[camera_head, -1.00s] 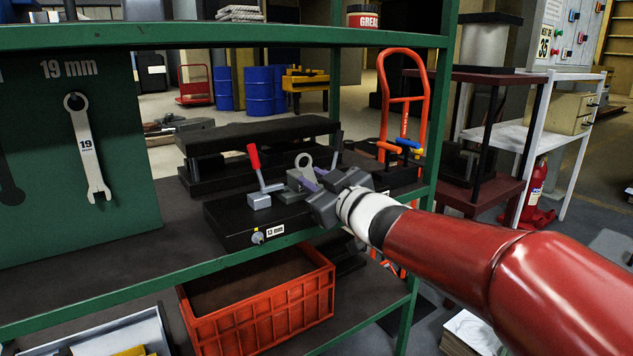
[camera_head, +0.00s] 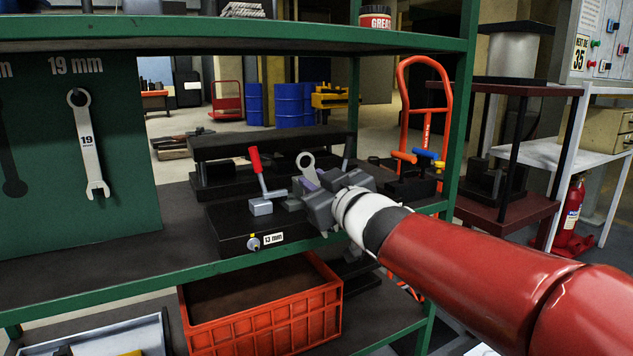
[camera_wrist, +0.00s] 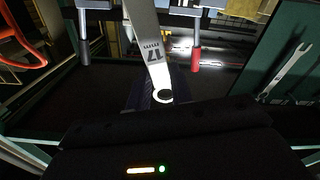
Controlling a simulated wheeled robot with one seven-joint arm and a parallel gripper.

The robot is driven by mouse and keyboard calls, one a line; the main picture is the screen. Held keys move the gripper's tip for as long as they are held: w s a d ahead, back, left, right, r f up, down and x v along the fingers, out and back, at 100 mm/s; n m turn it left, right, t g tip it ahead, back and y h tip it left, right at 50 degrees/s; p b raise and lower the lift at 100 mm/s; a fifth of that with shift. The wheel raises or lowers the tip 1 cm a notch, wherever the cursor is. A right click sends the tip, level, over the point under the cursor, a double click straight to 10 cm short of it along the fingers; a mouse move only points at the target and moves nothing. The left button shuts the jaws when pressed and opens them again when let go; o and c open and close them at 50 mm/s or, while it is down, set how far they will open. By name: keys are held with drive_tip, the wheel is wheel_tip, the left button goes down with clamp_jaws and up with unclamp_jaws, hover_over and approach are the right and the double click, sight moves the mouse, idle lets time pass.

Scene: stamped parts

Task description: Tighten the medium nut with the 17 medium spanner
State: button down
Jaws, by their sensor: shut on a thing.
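My gripper (camera_head: 306,186) is shut on the 17 mm spanner, low over the black fixture with the 13 mm label (camera_head: 273,238). In the wrist view the grey spanner (camera_wrist: 150,40) has its ring end close to the dark fingers (camera_wrist: 158,98). Its shaft, marked 17 mm, runs away past the top edge. In the head view a grey ring (camera_head: 306,161) stands just above the fingers; I cannot tell whether it belongs to the spanner. The medium nut and the spanner's far end are not visible, so contact between them cannot be told.
A red-handled clamp (camera_head: 256,172) stands just left of my gripper. The 19 mm spanner (camera_head: 86,145) hangs on the green board (camera_head: 125,185). A green shelf post (camera_head: 462,110) is close on the right. An orange crate (camera_head: 265,325) sits below.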

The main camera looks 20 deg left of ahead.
drive_tip(key=w+d+f+m+p, duration=0.1)
drive_tip(key=w+d+m+p, duration=0.5)
drive_tip(key=m, duration=0.5)
drive_tip(key=shift+w+d+f+t+p, duration=0.3)
drive_tip(key=shift+w+p, duration=0.25)
drive_tip(key=shift+w, duration=0.35)
idle(0.5)
drive_tip(key=shift+w+d+r, duration=0.25)
drive_tip(key=shift+w+r, duration=0.15)
drive_tip(key=shift+r, duration=0.3)
drive_tip(key=shift+w+d+r, duration=0.3)
drive_tip(key=shift+w+r, duration=0.15)
drive_tip(key=shift+r, duration=0.2)
drive_tip(key=shift+w+d+r, duration=0.25)
drive_tip(key=shift+w+r, duration=0.15)
drive_tip(key=shift+r, duration=0.3)
drive_tip(key=v, duration=0.6)
drive_tip(key=shift+r, duration=0.2)
